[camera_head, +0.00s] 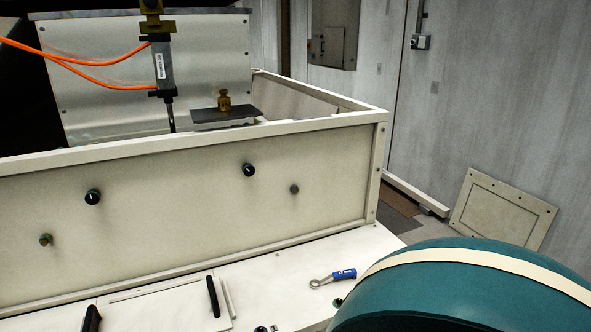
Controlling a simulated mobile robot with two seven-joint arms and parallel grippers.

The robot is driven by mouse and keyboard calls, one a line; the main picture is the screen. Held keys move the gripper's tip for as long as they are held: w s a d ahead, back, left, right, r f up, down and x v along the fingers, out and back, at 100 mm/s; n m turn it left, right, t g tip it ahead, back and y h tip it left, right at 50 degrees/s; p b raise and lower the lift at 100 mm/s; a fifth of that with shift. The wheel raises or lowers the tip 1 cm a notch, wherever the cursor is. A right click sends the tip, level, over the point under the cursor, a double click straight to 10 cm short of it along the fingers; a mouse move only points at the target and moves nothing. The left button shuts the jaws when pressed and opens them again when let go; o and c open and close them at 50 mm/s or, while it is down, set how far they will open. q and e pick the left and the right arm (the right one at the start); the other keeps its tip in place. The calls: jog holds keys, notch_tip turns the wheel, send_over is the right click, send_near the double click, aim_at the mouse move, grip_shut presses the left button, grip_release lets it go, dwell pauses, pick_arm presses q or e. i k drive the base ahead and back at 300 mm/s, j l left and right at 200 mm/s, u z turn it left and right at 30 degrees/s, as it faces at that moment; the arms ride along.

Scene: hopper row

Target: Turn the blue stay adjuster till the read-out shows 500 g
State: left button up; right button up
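The only blue thing I see is a short blue handle (343,274) with a metal ring end, lying on the white ledge at the lower right of the middle. I cannot tell whether it is the stay adjuster. A small scale (224,119) with a dark plate stands behind the long cream panel, and a brass weight (224,101) stands upright on it. No read-out with legible figures shows. Neither of my grippers is in view.
The cream panel (200,222) carries two black knobs (92,197) (249,170) and two small studs. Orange hoses (100,85) run to a vertical cylinder (163,65). A large teal rounded body (450,300) fills the lower right. A framed plate (502,209) leans on the wall.

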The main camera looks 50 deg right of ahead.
aim_at(249, 171)
jog(key=l+z, duration=0.15)
jog(key=z, duration=0.3)
jog(key=i+l+z, duration=0.1)
jog(key=z, duration=0.4)
jog(key=i+l+z, duration=0.1)
jog(key=z, duration=0.35)
